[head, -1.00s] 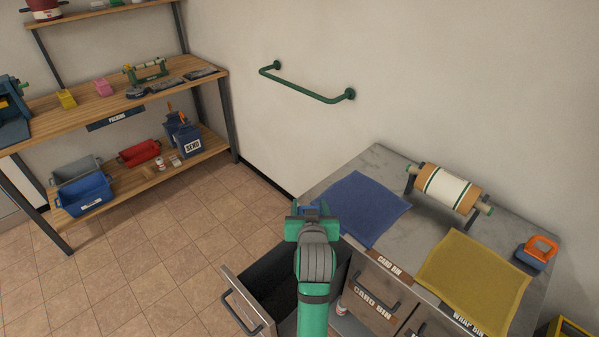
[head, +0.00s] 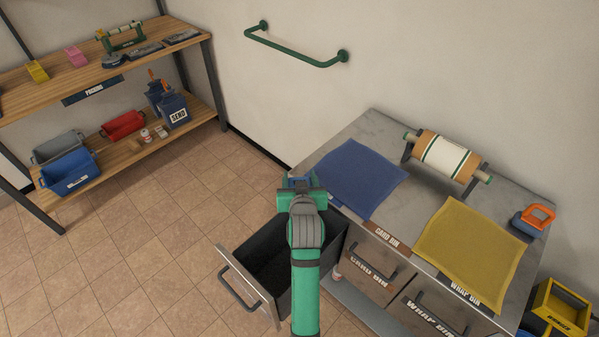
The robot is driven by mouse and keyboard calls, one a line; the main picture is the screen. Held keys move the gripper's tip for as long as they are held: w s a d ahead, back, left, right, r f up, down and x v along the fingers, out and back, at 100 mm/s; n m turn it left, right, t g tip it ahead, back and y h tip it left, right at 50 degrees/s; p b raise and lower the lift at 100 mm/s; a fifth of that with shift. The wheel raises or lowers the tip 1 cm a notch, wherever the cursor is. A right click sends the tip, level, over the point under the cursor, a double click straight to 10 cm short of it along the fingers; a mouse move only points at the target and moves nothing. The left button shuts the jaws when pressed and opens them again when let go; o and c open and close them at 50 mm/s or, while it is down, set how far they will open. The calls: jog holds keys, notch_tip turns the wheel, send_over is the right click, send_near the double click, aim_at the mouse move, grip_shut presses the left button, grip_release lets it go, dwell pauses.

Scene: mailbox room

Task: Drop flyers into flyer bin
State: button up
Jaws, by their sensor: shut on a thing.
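My gripper (head: 300,184) is seen from behind, above the far edge of an open drawer (head: 250,284) and beside the counter's left edge. It is shut on a small blue thing (head: 296,181), mostly hidden by the gripper, so I cannot tell whether it is a flyer. The drawer is pulled out to the left from the metal counter. Its dark inside looks empty where it shows; my arm hides its right part. I see no label reading flyer bin on it, and no loose flyers.
On the counter (head: 367,128) lie a blue mat (head: 355,176) and a yellow mat (head: 470,255), with a paper roll (head: 446,158) behind. The closed card bin (head: 372,268) and wrap bin (head: 428,318) are right of my arm. A shelf (head: 150,140) stands at left. The floor between is clear.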

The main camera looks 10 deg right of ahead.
jog(key=shift+f, duration=0.15)
jog(key=o, duration=1.6)
jog(key=shift+f, duration=0.1)
jog(key=v, duration=1.1)
